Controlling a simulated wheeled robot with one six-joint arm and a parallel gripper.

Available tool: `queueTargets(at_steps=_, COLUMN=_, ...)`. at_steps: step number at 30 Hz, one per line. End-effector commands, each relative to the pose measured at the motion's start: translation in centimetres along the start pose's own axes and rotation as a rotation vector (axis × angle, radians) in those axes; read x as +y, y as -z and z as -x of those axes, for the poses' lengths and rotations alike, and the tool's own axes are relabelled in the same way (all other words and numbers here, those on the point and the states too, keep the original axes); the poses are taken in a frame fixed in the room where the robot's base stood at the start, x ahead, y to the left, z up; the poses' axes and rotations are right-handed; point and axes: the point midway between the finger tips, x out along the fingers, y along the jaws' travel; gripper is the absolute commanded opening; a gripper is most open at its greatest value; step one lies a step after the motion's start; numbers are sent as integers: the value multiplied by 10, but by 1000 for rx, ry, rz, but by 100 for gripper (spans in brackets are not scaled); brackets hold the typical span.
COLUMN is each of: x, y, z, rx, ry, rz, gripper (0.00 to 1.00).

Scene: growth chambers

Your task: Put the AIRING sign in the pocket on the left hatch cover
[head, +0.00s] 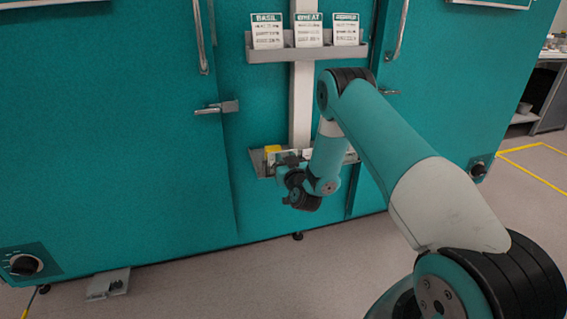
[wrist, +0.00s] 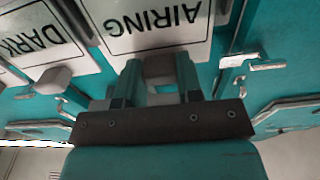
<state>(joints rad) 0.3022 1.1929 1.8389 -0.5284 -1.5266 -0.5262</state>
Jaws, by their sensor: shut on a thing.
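The AIRING sign (wrist: 160,22) is a white plate with black letters, upside down at the top of the wrist view. My gripper (wrist: 158,78) is shut on the sign's grey grip block (wrist: 158,66), one finger on each side. In the head view my gripper (head: 283,172) is at the lower rack (head: 257,163) between the two chamber doors. My wrist hides much of that rack, and the AIRING sign cannot be made out there. A pale-edged fitting (head: 45,2) is cut off at the top of the left door; I cannot tell whether it is the pocket.
The DARK sign (wrist: 35,42) with its own grey block stands beside the AIRING sign. A yellow object (head: 272,149) is in the lower rack. An upper rack (head: 275,56) holds three crop cards. Door handles (head: 200,40) and a latch (head: 217,107) stick out nearby.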

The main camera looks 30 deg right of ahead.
Motion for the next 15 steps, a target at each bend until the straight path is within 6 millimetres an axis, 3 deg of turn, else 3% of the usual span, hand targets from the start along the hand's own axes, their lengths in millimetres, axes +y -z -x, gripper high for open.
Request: queueTargets(at_steps=15, x=0, y=6, z=0, rx=0, ry=0, rz=0, gripper=9)
